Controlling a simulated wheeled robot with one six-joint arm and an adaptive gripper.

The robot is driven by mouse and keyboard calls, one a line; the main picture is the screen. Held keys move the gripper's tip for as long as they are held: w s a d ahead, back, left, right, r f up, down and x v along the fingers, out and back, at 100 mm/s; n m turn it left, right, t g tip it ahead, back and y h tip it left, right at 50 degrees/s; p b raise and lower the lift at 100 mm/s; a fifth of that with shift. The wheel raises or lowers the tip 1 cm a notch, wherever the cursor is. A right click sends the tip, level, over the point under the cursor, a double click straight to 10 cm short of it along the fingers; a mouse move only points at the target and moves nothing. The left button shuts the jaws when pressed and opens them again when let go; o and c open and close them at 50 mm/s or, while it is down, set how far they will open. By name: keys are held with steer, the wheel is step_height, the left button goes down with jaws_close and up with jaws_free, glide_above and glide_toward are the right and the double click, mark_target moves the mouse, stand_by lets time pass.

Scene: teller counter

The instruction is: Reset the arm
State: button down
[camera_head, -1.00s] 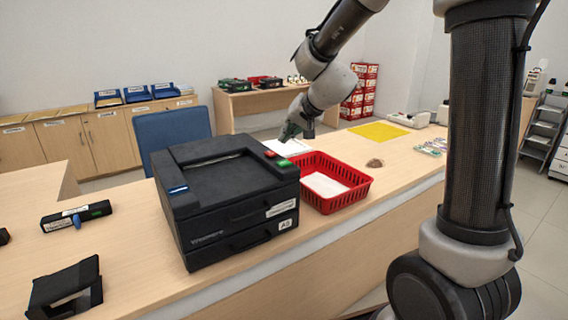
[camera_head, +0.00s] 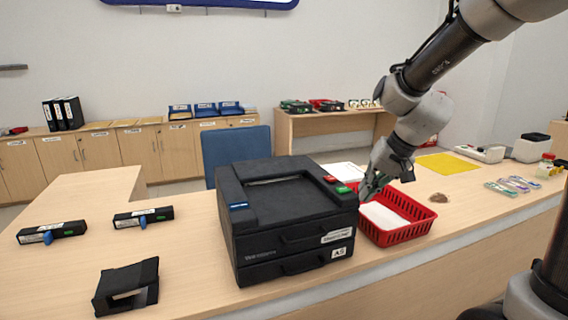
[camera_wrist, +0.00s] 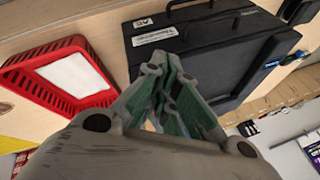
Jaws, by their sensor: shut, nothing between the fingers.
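My gripper (camera_head: 370,188) is above the left rim of the red basket in the head view, close to the right side of the black machine. It is shut and holds nothing. In the wrist view my gripper (camera_wrist: 172,85) shows its green-lined fingers together, in front of the black machine (camera_wrist: 205,55). My arm reaches in from the upper right of the head view.
A red basket (camera_head: 425,222) with white paper stands right of the black machine (camera_head: 285,215). Left on the counter are two black stapler-like devices (camera_head: 143,217) (camera_head: 52,232) and a black holder (camera_head: 127,287). A yellow mat (camera_head: 447,163) and brown pile (camera_head: 439,197) lie right.

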steer(key=s+d+r+h, duration=0.1)
steer(key=s+d+r, duration=0.1)
steer(key=s+d, duration=0.2)
steer(key=s+d+r+n+h, duration=0.1)
steer(key=s+d, duration=0.3)
steer(key=s, duration=0.7)
steer(key=s+d+r+h, duration=0.1)
steer(key=s+d+r, duration=0.3)
steer(key=s, duration=0.3)
steer(key=shift+s+d+n+h, duration=0.2)
steer(key=shift+n+h, duration=0.2)
